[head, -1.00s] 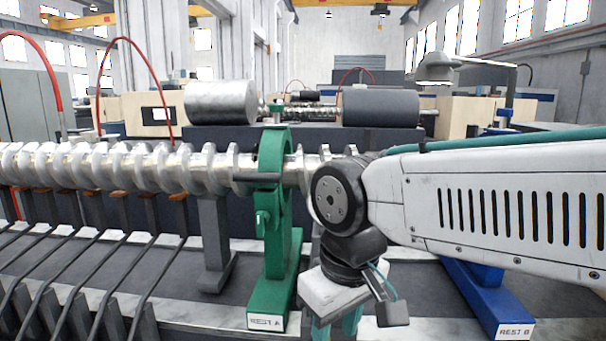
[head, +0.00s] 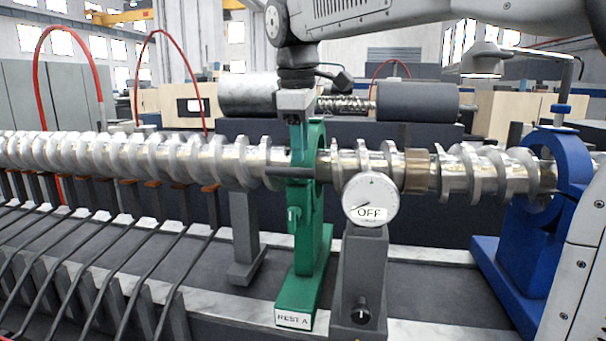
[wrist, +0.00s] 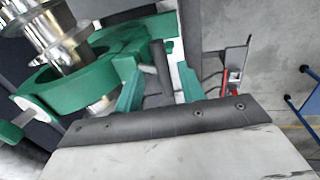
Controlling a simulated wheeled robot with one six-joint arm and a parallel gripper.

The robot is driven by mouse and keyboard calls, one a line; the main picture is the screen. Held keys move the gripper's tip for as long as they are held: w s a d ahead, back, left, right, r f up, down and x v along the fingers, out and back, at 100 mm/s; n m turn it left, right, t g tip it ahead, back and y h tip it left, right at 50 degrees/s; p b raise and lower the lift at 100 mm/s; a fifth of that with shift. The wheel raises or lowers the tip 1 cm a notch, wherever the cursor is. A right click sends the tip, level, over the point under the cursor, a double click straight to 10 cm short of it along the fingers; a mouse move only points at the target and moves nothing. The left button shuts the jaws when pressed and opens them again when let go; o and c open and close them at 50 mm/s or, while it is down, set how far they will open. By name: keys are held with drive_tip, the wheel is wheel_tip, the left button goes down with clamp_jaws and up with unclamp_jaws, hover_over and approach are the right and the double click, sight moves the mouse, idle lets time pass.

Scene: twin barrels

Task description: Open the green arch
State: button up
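The green arch (head: 319,190), on a stand labelled REST A, rings the silver screw shaft (head: 160,160) in the head view and looks closed. In the wrist view the arch (wrist: 75,82) surrounds the shaft at left. There the teal fingers of my gripper (wrist: 160,88) are apart, with a dark rod (wrist: 161,66) showing between them; I see no contact.
A grey post with a round OFF dial (head: 370,200) stands just right of the arch. A blue rest (head: 548,200) rings the shaft farther right. Several slanted dark levers (head: 90,265) fill the front left. Two metal cylinders (head: 418,101) lie behind the shaft.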

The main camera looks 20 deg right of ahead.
sight(302, 173)
drive_tip(key=f, duration=0.4)
drive_tip(key=w+d+f, duration=0.1)
drive_tip(key=f, duration=0.1)
drive_tip(key=shift+f, duration=0.4)
clamp_jaws()
